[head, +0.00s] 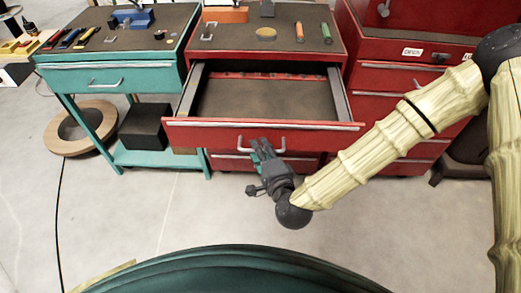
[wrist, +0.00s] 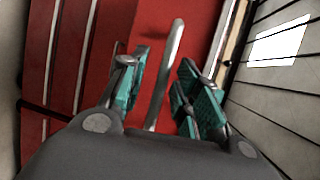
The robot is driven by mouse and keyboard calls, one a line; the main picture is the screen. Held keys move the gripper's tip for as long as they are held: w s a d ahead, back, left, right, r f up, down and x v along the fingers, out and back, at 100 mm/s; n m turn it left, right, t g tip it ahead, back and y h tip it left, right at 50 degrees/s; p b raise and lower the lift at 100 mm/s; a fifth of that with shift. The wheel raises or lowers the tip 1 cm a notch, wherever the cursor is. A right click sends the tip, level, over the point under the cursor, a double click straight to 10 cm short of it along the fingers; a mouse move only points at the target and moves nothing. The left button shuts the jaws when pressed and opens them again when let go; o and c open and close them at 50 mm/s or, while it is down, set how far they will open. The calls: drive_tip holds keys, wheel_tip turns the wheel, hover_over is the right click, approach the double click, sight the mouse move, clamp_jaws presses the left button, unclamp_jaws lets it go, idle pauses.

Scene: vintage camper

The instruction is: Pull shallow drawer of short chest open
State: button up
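The short red chest (head: 336,48) stands in the middle of the head view. Its shallow top drawer (head: 340,127) is pulled well out, and its dark, empty floor shows. A U-shaped metal handle (head: 262,150) is on the drawer front; it also shows in the wrist view (wrist: 172,62). My gripper (head: 260,153) is at the handle, in front of the drawer. In the wrist view my gripper (wrist: 163,85) has its teal-padded fingers apart, one on each side of the handle bar, with gaps visible between pads and bar.
A teal workbench (head: 112,77) with a closed drawer stands on the left. A taller red cabinet (head: 385,77) stands close on the right. Several small items lie on the chest top. Grey floor is free in front of the chest.

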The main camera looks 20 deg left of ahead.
drive_tip(key=v, duration=1.2)
idle(0.6)
drive_tip(key=s+d+f+n+g+h+p, duration=0.1)
drive_tip(key=s+d+f+n+g+h, duration=0.2)
drive_tip(key=d+f, duration=0.55)
drive_tip(key=s+d+f+n+g+h+p, duration=0.2)
drive_tip(key=d+f+n+g+h, duration=0.1)
drive_tip(key=d+f, duration=0.55)
drive_tip(key=s+d+f+n+g+h, duration=0.1)
drive_tip(key=s+d+f, duration=0.1)
drive_tip(key=d, duration=0.4)
drive_tip(key=s+d+f+n+g+h+p, duration=0.1)
drive_tip(key=s+d+f+g+h, duration=0.1)
drive_tip(key=s+d, duration=0.2)
drive_tip(key=s+d+f+n+g+h, duration=0.1)
drive_tip(key=s+d+f+g+h, duration=0.1)
drive_tip(key=d, duration=0.8)
drive_tip(key=shift+s+f+p, duration=0.35)
drive_tip(key=shift+s+f, duration=0.2)
drive_tip(key=shift+s, duration=0.2)
